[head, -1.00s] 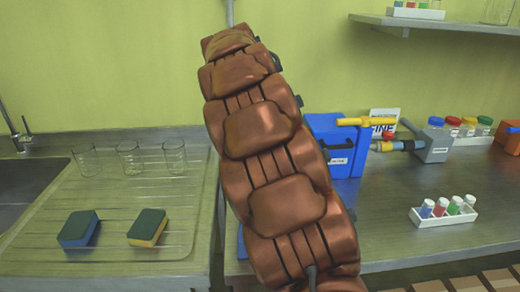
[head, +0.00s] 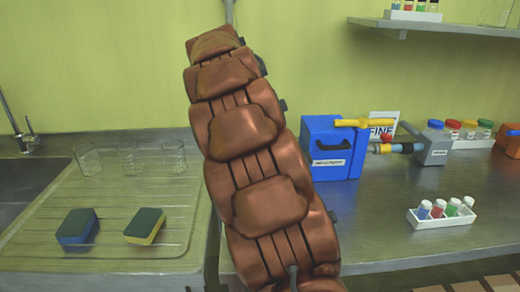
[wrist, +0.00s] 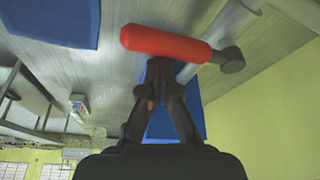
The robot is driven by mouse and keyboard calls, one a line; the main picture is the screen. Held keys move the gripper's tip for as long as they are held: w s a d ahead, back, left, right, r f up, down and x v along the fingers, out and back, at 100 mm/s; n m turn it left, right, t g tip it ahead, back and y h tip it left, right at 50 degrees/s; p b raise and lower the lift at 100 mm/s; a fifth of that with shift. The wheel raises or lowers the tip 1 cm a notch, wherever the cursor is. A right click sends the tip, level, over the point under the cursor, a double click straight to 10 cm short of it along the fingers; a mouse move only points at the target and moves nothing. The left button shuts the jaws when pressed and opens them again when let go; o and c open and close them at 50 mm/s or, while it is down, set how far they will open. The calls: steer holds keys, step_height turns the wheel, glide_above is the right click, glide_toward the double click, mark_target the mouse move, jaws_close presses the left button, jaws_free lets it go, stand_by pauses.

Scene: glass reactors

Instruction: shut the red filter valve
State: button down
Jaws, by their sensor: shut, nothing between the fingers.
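A red valve handle (wrist: 165,43) fills the upper middle of the wrist view, a thick rounded bar. A dark grey round stub (wrist: 230,58) shows at its right end. My gripper (wrist: 160,64) is shut and empty, with its fingertips right at the handle's lower edge; I cannot tell whether they touch it. In the head view my own arm covers the middle and hides my gripper. A small red part (head: 387,138) shows there by the pipe fittings; I cannot tell whether it belongs to the same valve.
A blue box (head: 340,165) with a yellow lever (head: 364,123) stands on the metal bench, right of my arm. A grey block (head: 432,150) and a white vial rack (head: 443,218) are farther right. Sponges (head: 145,226) and glasses (head: 170,158) stand on the drainboard at left.

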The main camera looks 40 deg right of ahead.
steer(key=shift+a, duration=0.1)
step_height(320, 180, up, 11)
steer(key=p, duration=0.3)
steer(key=shift+r, duration=0.15)
stand_by(0.7)
steer(key=shift+s, duration=0.1)
stand_by(0.6)
